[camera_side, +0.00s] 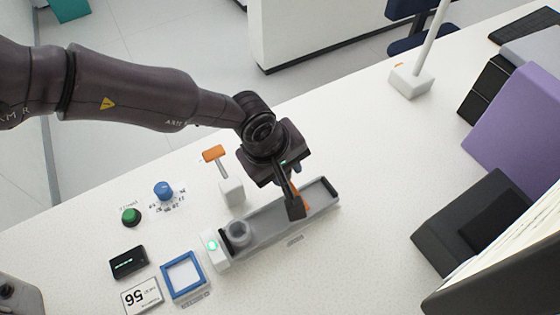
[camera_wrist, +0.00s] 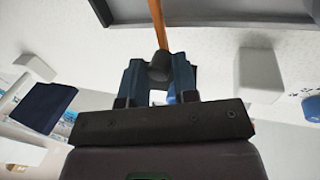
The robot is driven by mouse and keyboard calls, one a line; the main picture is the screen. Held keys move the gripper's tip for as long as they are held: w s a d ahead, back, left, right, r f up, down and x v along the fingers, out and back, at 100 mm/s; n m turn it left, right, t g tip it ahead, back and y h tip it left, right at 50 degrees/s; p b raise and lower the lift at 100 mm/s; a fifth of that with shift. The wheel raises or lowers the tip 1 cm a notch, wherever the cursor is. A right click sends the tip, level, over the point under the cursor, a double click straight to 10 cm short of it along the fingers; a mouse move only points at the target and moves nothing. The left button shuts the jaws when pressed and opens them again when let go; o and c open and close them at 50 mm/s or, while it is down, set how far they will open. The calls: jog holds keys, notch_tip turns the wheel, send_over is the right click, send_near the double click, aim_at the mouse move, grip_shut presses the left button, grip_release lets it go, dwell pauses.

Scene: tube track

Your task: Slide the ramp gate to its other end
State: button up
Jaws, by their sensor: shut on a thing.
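A long grey tray-like track (camera_side: 265,226) lies at a slant on the white table in the side view. An orange piece, which looks like the ramp gate (camera_side: 304,200), shows in the right half of the track, partly hidden by my fingers. My gripper (camera_side: 295,209) reaches down to it there. In the wrist view my gripper (camera_wrist: 158,76) is shut around a dark rounded knob (camera_wrist: 158,67), with an orange strip (camera_wrist: 157,22) running up from it. The fingers hide much of the gate.
A grey round cup (camera_side: 238,234) stands at the track's left end, beside a green light. An orange-handled lever on a white block (camera_side: 231,192) stands close behind. Blue (camera_side: 163,190) and green (camera_side: 130,216) knobs and a blue frame (camera_side: 183,274) are left. Dark boxes (camera_side: 480,225) stand right.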

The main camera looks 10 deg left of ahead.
jog(key=o, duration=0.5)
jog(key=shift+s+a+f, duration=0.1)
jog(key=shift+s+f, duration=0.1)
jog(key=shift+f, duration=0.05)
jog(key=shift+w+r, duration=0.1)
jog(key=shift+r, duration=2.6)
